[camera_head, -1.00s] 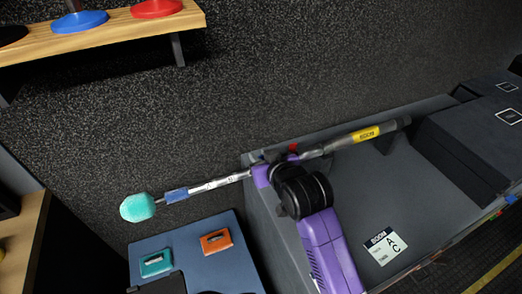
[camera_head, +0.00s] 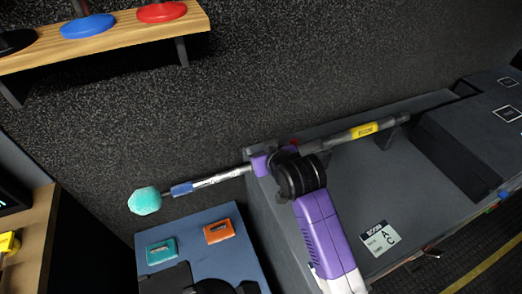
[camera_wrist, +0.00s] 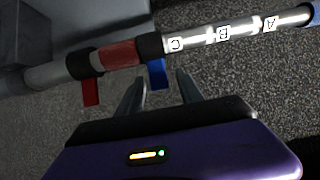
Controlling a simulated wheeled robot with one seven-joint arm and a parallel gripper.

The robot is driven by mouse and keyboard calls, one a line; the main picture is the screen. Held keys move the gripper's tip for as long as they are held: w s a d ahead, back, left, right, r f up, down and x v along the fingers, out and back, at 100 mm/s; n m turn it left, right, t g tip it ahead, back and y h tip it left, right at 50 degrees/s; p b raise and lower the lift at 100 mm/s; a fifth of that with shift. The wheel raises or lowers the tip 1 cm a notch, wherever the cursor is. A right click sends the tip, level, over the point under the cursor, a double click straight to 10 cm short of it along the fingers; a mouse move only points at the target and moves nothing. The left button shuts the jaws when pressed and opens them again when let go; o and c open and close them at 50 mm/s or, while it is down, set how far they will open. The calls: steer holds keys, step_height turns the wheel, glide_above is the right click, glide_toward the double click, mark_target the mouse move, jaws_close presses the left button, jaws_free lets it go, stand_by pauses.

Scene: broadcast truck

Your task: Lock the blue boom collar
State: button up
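The boom pole (camera_head: 222,177) lies across a grey case, with a teal foam tip (camera_head: 145,200) at its left end and a blue sleeve (camera_head: 181,189) behind the tip. In the wrist view its silver section (camera_wrist: 222,32) bears labels C, B and A. Beside C is a black collar (camera_wrist: 149,46) with a blue lever (camera_wrist: 157,73) sticking out across the pole. Left of it are a red band and a red lever (camera_wrist: 90,92). My gripper (camera_wrist: 161,75) is open, its fingertips either side of the blue lever; contact cannot be told. In the head view my purple wrist hides the collars.
The grey case (camera_head: 345,185) holds a card marked A and C (camera_head: 380,238). A blue-grey panel (camera_head: 195,240) with teal and orange blocks stands left of my arm. A wooden shelf (camera_head: 110,36) with coloured discs is at the upper left. A dark wall stands behind the pole.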

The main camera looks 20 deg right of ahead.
steer(key=v, duration=0.7)
steer(key=shift+s+r, duration=0.2)
steer(key=shift+s, duration=0.2)
step_height(320, 180, up, 6)
steer(key=s+t, duration=0.2)
steer(key=t, duration=0.3)
steer(key=s+f, duration=0.3)
steer(key=s, duration=1.5)
steer(key=s+f+g, duration=0.1)
steer(key=s+f, duration=0.2)
steer(key=s, duration=1.5)
